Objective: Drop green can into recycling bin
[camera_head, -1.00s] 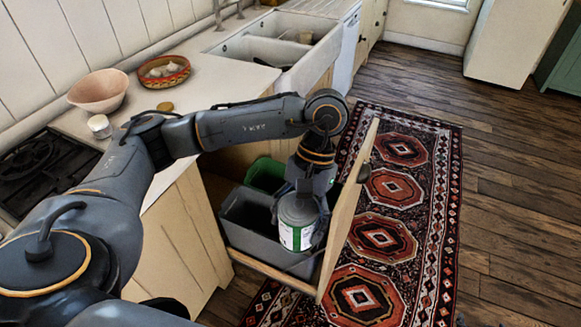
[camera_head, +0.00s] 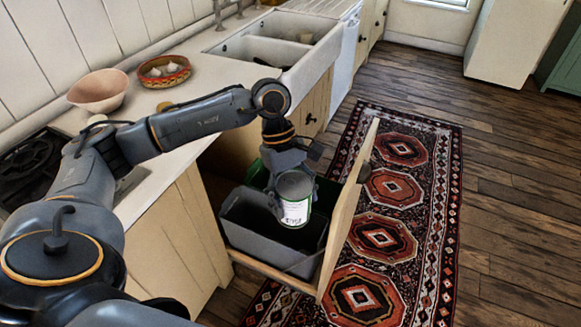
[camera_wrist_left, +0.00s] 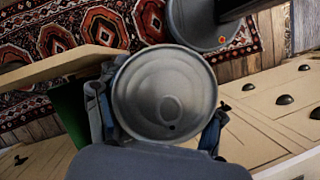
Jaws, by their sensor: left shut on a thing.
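The can (camera_head: 296,203) has a grey lid and a white label with green; its lid (camera_wrist_left: 165,92) fills the middle of the left wrist view. My left gripper (camera_head: 289,190) is shut on it and holds it upright above the pull-out drawer. A grey bin (camera_head: 243,238) stands in the front of the drawer. A green bin (camera_head: 256,172) stands behind it, partly hidden by my gripper and the can. From the head view the can overlaps the border between the two bins. My right gripper is not in view.
The open drawer's cream front panel (camera_head: 346,215) stands to the right of the bins. A patterned rug (camera_head: 395,235) lies beyond it. The counter holds a pink bowl (camera_head: 98,90) and a basket of garlic (camera_head: 164,71). A white sink (camera_head: 280,45) is behind.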

